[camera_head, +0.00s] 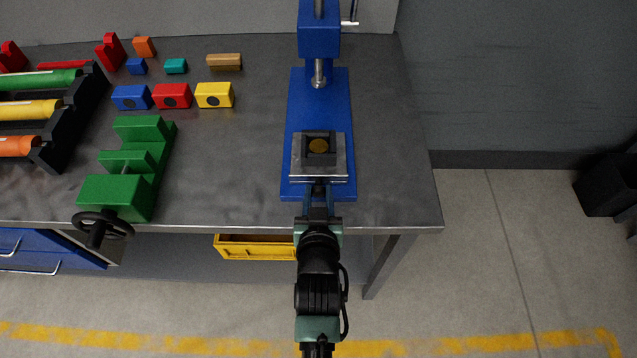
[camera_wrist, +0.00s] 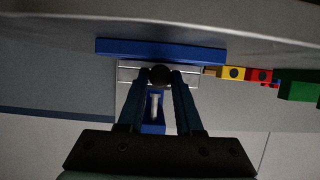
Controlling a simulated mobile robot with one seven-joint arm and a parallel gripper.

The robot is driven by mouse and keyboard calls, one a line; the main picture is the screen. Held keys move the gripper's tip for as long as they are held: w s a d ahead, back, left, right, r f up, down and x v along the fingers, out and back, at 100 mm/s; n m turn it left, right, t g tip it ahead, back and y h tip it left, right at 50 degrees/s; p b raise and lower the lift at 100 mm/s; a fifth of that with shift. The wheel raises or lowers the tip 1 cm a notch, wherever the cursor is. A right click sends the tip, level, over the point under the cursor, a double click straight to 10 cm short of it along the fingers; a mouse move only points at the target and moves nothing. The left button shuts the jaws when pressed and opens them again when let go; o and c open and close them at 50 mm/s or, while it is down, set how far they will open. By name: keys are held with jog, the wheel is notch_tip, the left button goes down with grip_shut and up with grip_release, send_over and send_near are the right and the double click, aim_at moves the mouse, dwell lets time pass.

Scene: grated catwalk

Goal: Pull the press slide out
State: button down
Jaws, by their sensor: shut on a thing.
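The press slide (camera_head: 299,160) is a silver plate on the front part of the blue press base (camera_head: 301,110). My gripper (camera_head: 317,188) reaches in from the front edge of the bench. In the wrist view, my gripper (camera_wrist: 160,78) is shut on a dark round knob (camera_wrist: 159,74) at the front of the silver slide (camera_wrist: 128,71). In the head view the knob is hidden by my gripper. The press ram (camera_head: 318,75) is behind the slide, apart from it.
A green vise (camera_head: 125,190) with a black handwheel stands left on the bench (camera_head: 230,170). A yellow bin (camera_head: 255,247) is below.

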jog(key=shift+w, duration=0.1)
jog(key=c, duration=0.6)
grip_release()
jog(key=v, duration=1.3)
